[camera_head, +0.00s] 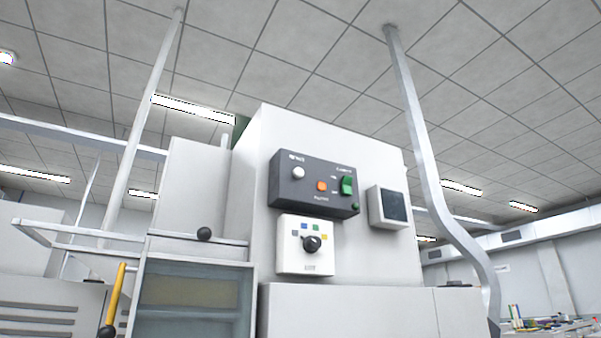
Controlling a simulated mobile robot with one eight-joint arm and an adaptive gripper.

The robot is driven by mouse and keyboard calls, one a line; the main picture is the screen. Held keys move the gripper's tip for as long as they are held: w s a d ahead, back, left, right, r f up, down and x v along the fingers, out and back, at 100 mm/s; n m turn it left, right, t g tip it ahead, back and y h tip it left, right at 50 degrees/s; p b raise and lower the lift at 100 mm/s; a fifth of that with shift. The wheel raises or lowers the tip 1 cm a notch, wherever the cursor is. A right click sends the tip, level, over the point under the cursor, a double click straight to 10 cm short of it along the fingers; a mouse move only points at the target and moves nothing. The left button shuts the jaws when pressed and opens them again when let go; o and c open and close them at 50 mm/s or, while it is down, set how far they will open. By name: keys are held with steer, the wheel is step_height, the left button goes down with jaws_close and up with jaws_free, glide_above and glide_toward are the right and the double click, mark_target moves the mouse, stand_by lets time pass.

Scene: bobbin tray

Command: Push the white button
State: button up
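The white button (298,173) is a small round knob on the upper left of a dark grey control panel (290,196). The panel is fixed to the front of a tall white machine cabinet (340,258). Nothing covers the white button. Whether it is pressed in cannot be told. My gripper is not in view.
Below the panel is a white box with a black rotary knob (311,243). A small screen box (388,207) is to the right. A yellow lever (117,293) stands at lower left. A bent metal pipe (428,170) runs down on the right. The space before the panel looks clear.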

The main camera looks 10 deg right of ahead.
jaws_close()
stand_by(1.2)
